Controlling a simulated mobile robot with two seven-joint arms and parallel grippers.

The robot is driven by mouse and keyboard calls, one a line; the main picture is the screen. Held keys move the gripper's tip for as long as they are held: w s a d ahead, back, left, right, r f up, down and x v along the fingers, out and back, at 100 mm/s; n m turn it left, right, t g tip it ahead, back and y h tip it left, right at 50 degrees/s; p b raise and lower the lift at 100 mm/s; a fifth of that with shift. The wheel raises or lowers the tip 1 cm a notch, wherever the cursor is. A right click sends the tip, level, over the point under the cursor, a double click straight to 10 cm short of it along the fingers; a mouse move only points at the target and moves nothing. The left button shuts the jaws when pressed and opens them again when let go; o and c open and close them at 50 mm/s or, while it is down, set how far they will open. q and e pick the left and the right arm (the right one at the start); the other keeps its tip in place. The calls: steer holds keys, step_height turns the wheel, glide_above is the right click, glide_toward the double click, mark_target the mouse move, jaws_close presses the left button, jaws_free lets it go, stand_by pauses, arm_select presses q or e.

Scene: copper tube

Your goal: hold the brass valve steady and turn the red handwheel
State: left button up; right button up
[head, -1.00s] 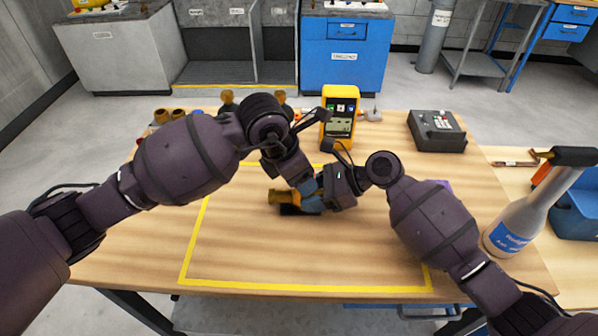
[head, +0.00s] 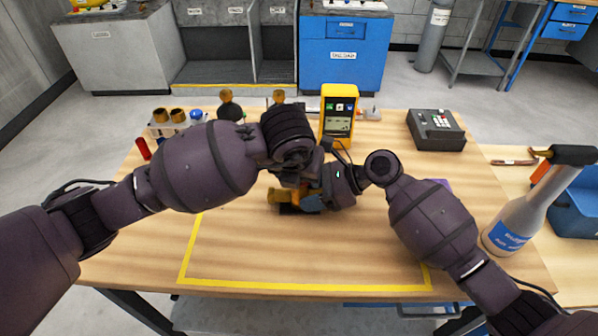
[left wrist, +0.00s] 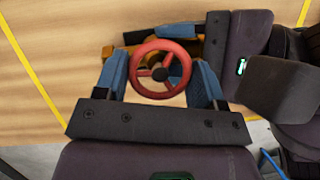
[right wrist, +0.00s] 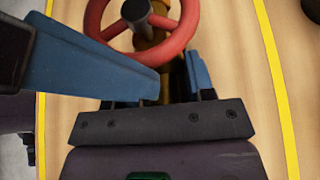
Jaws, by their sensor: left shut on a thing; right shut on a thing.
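The brass valve (head: 275,197) lies inside the yellow outline on the table. Its body shows partly in the right wrist view (right wrist: 150,57), below the red handwheel (right wrist: 182,38). My right gripper (head: 312,202) is shut on the valve body from the right; one of its blue fingers is mostly hidden. My left gripper (left wrist: 160,75) is shut on the red handwheel (left wrist: 139,62), with a blue finger on either side of the rim. In the head view my left wrist hides the handwheel and the left fingertips. A left finger crosses the right wrist view.
A yellow meter (head: 339,115) stands behind the valve and a grey box (head: 436,130) at the back right. A rack with brass fittings (head: 165,128) is at the back left. The front of the outlined area (head: 300,255) is clear.

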arm_select(q)
steer(key=shift+n, duration=0.5)
steer(key=o, duration=0.9)
steer(key=shift+d, duration=0.1)
steer(key=shift+v, duration=4.05)
arm_select(e)
steer(key=o, duration=0.8)
